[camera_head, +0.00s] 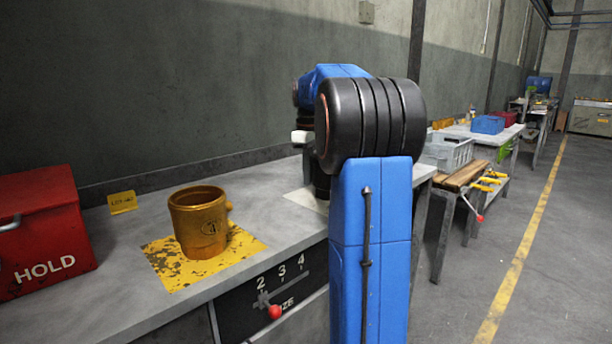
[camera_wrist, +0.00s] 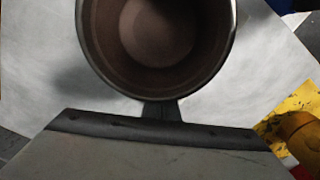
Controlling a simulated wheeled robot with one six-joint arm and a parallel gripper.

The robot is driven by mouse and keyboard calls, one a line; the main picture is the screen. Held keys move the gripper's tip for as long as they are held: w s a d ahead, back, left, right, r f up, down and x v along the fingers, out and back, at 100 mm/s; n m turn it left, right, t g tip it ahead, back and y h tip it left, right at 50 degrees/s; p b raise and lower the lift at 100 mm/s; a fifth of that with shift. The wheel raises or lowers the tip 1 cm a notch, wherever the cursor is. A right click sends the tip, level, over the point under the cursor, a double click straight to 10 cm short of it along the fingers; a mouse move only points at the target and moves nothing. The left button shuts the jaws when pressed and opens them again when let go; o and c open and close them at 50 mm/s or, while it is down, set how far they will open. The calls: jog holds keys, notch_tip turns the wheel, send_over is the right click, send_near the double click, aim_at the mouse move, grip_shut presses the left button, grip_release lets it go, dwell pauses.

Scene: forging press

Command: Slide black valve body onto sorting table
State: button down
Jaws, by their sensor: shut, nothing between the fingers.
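The black valve body (camera_wrist: 108,62) fills the top of the wrist view, seen from above as a round, hollow body with a dark rim and brownish inside. It stands on a light grey surface (camera_wrist: 225,75). My gripper (camera_wrist: 160,110) is shut and empty at its near wall; I cannot tell whether they touch. In the head view my blue arm hides the gripper and most or all of the valve body. The grey worktop (camera_head: 130,235) runs along the wall; I cannot tell whether it is the sorting table.
A brass valve body (camera_head: 199,225) stands on a worn yellow square (camera_head: 165,265) left of my arm. A red HOLD box (camera_head: 45,235) is at far left, beside a small yellow tag (camera_head: 122,202). A red-knobbed lever (camera_head: 275,311) is on the bench front. Clear floor lies right.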

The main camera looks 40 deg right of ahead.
jog(key=w, duration=0.1)
jog(key=w+a, duration=0.1)
jog(key=w, duration=0.2)
jog(key=shift+a+r, duration=0.35)
notch_tip(320, 180, up, 9)
jog(key=shift+s+r, duration=0.15)
